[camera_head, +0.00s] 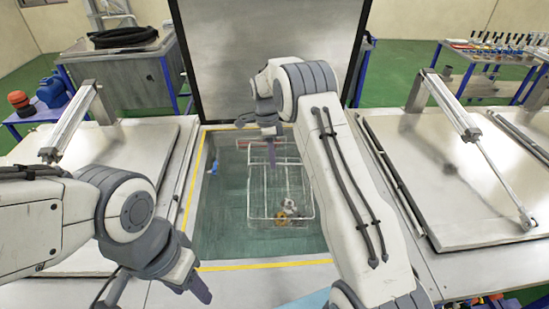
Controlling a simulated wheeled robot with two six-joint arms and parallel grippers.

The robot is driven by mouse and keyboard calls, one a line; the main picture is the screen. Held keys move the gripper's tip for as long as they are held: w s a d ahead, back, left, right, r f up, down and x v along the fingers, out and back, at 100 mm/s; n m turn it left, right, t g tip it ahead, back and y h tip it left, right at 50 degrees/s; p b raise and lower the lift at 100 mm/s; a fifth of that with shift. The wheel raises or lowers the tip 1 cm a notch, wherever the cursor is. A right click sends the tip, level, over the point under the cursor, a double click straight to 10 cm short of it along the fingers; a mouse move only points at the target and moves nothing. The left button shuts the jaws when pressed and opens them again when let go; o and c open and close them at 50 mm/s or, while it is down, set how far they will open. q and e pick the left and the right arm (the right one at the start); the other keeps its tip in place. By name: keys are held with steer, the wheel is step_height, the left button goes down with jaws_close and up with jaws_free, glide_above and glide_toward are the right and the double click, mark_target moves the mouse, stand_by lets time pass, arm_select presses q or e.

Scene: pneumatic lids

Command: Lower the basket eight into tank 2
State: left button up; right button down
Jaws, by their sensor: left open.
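A wire basket (253,197) is in the open middle tank (213,235), holding a few small parts low in its right half. It looks upright; I cannot tell whether it rests on the bottom. No number is readable on basket or tank. My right arm reaches over the tank from the lower right, hiding part of the basket's right side. My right gripper (268,140) is at the basket's far top edge; whether it grips the wire is unclear. My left gripper (155,289) is open and empty, in front of the tank's near left corner.
A raised lid (268,50) stands behind the tank. Closed lids with piston rods lie on the left (105,150) and right (440,180). A bench with a black coil (123,37) is back left; a tool table (490,55) is back right.

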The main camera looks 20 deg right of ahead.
steer(key=b, duration=0.8)
glide_above(273, 202)
steer(key=shift+w+f+x, duration=0.3)
steer(key=shift+w+x, duration=0.95)
steer(key=shift+x, duration=4.4)
steer(key=shift+w+a+f+b+x, duration=0.15)
steer(key=shift+w+b+x, duration=0.2)
steer(key=shift+b+x, duration=1.1)
steer(key=shift+w+a+f+b+x, duration=0.15)
steer(key=shift+w+b+x, duration=0.4)
steer(key=shift+x, duration=1.6)
steer(key=shift+w+a+r+b+x, duration=0.1)
steer(key=shift+w+a+b+x, duration=0.1)
steer(key=shift+b+x, duration=1.35)
steer(key=shift+w+b+x, duration=0.15)
steer(key=shift+b+x, duration=0.15)
steer(key=shift+x, duration=0.55)
steer(key=shift+w+b+x, duration=0.1)
steer(key=shift+b+x, duration=0.15)
steer(key=shift+x, duration=0.55)
steer(key=c, duration=0.8)
jaws_free()
steer(key=shift+w+f, duration=0.1)
steer(key=shift+f, duration=0.05)
steer(key=shift+c, duration=0.2)
